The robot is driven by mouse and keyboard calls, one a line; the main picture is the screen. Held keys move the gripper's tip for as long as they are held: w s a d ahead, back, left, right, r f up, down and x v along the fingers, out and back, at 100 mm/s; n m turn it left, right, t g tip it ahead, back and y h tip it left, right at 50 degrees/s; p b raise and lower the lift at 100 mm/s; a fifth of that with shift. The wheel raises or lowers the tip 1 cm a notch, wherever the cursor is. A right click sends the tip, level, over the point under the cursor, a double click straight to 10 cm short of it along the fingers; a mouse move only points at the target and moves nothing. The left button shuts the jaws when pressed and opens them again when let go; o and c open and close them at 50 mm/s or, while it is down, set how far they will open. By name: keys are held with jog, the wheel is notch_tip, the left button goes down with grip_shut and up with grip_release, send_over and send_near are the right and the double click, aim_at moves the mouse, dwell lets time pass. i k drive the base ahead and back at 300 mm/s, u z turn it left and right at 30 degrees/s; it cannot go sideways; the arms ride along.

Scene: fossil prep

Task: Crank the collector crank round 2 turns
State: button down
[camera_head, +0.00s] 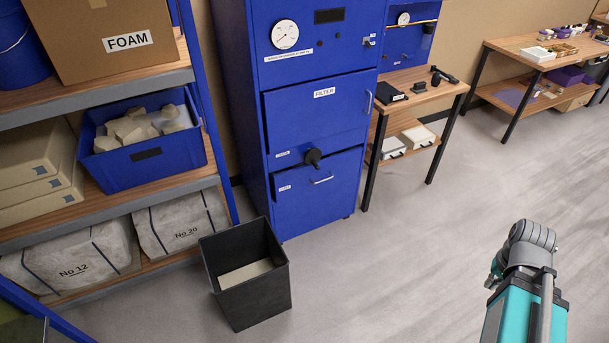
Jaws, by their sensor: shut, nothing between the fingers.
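The tall blue collector cabinet (258,120) stands upright against the wall, left of the picture's middle. A small white label sits left of the crank, too small to read. The crank's exact handle shape and angle are hard to tell. My teal and grey arm part shows at the lower right, well apart from the crank. My gripper's fingers are not in view.
A black open bin (245,300) with a pale block inside stands on the floor in front left of the cabinet. A loaded shelf rack (100,205) fills the left side. A small wooden table (425,95) stands right of the cabinet. The grey floor in the middle is clear.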

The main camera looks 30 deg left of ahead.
aim_at(313, 155)
jog(key=k, duration=1.4)
jog(key=u, duration=1)
jog(key=i, duration=1)
